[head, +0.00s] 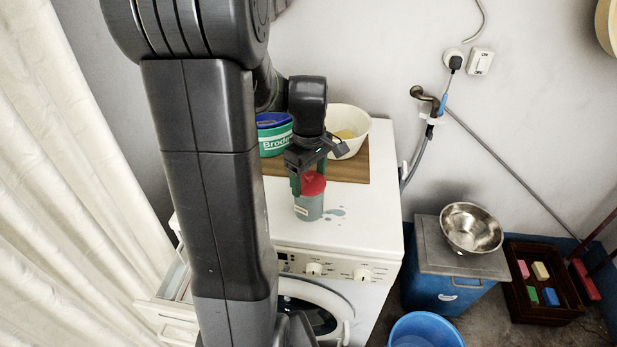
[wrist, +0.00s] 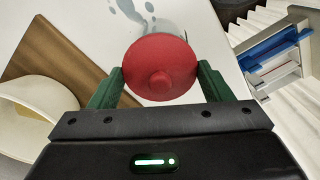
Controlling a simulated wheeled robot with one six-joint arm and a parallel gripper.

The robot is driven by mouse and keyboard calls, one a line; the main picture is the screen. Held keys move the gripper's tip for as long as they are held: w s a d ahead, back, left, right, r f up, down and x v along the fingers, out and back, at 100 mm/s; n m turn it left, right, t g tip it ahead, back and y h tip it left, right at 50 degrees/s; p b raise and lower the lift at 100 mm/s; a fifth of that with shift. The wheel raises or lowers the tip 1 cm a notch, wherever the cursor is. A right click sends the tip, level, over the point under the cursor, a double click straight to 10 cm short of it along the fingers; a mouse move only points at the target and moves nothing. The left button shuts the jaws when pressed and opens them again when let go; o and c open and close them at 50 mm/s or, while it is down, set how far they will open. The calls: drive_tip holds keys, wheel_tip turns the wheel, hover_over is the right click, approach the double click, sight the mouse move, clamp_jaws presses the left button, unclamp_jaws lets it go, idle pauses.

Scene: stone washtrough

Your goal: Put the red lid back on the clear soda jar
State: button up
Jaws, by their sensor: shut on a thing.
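The red lid (head: 313,183) is round with a small central knob. It also shows in the wrist view (wrist: 160,68), between the two green fingers. My gripper (head: 309,182) is shut on the lid by its sides. The clear soda jar (head: 308,207) stands upright on top of the white washing machine, directly under the lid in the head view. It looks greyish-green with a pale label. In the wrist view the lid hides nearly all of the jar. I cannot tell whether the lid touches the jar's rim.
Behind the jar a brown board (head: 343,168) bears a green and blue tub (head: 272,135) and a cream bowl (head: 347,128). Wet spots (head: 336,212) lie right of the jar. The machine top (head: 378,215) is clear at right. An open drawer (head: 178,278) is at left.

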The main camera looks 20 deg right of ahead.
sight(309, 174)
drive_tip(key=shift+f, duration=0.3)
drive_tip(key=shift+f+b, duration=0.35)
drive_tip(key=shift+f, duration=0.1)
drive_tip(key=shift+s+a+f, duration=0.1)
drive_tip(key=shift+f, duration=0.05)
drive_tip(key=o, duration=0.9)
drive_tip(key=shift+f, duration=0.1)
drive_tip(key=shift+o, duration=0.2)
wheel_tip(309, 174, up, 14)
drive_tip(key=p, duration=0.1)
drive_tip(key=shift+f, duration=0.25)
